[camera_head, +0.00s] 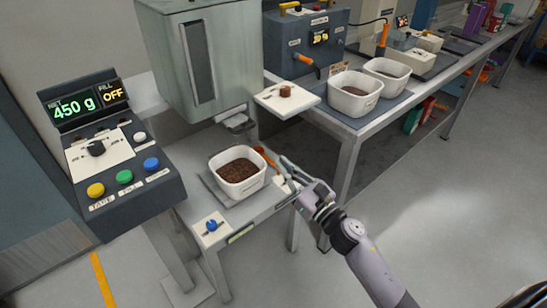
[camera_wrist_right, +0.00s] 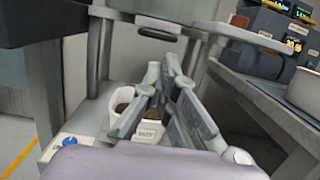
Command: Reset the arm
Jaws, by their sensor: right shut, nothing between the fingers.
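My right gripper (camera_head: 289,170) is shut and empty in the head view, at the right edge of the small weighing table (camera_head: 259,208). Its fingers also fill the middle of the right wrist view (camera_wrist_right: 168,100). A white bucket (camera_head: 240,185) with brown granules stands on the table, just left of the gripper; the gripper appears apart from it. In the right wrist view the bucket (camera_wrist_right: 148,134) is partly hidden behind the fingers. An orange-handled tool (camera_head: 263,155) lies beside the bucket, near the fingertips. My left gripper is not in view.
A control panel (camera_head: 122,180) at left reads 450 g and fill OFF. A grey-green hopper (camera_head: 215,60) stands above the table. A long bench (camera_head: 395,105) at right holds two white buckets (camera_head: 354,92) and machines. The floor at lower right is clear.

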